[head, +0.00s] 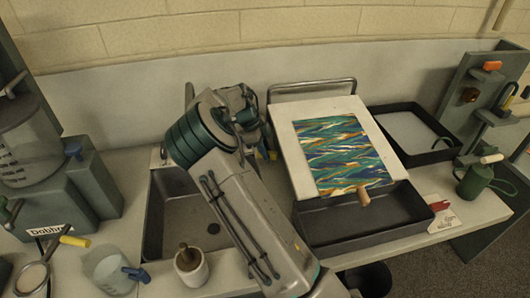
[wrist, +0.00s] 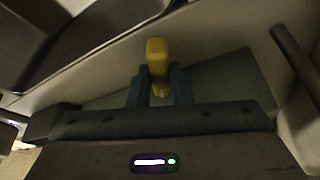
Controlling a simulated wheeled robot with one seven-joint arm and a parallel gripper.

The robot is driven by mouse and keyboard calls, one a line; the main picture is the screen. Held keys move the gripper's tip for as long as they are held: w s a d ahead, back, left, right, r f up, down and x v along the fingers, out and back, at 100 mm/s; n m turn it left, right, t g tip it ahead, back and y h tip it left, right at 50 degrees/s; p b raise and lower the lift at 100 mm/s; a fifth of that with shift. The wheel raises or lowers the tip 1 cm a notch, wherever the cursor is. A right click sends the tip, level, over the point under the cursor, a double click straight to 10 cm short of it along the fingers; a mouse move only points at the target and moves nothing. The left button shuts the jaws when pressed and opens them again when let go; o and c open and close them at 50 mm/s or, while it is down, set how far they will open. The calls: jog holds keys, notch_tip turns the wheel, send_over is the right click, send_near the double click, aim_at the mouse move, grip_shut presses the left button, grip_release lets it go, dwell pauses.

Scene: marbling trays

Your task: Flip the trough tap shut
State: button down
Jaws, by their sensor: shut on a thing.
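My gripper shows in the wrist view (wrist: 160,92), its two blue fingers shut on a yellow lever (wrist: 157,58). The lever's rounded end stands out past the fingertips. It looks like the trough tap's lever, but its mount is hidden, and I cannot tell how far it is turned. In the head view my arm reaches over the sink trough (head: 155,225) toward the wall and hides most of the tap area. A grey upright pipe (head: 188,94) shows behind my arm at the back of the trough.
Right of my arm, a white board with a marbled sheet (head: 345,150) rests over a dark tray (head: 350,237). Another dark tray (head: 447,153) lies behind right. A jug (head: 108,270), a pot with a wooden handle (head: 191,268) and a green can (head: 474,182) stand on the counter.

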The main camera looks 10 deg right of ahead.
jog(key=shift+s+n+t+b, duration=0.1)
jog(key=shift+n+t+b, duration=0.5)
jog(key=shift+n, duration=0.55)
jog(key=shift+s+n+t+b, duration=0.1)
jog(key=shift+n+t+b, duration=0.2)
jog(key=shift+n+b, duration=0.65)
jog(key=shift+w+n+h, duration=0.1)
jog(key=shift+n+h, duration=0.2)
jog(key=shift+n, duration=0.1)
jog(key=c, duration=1.3)
grip_release()
jog(key=v, duration=1.4)
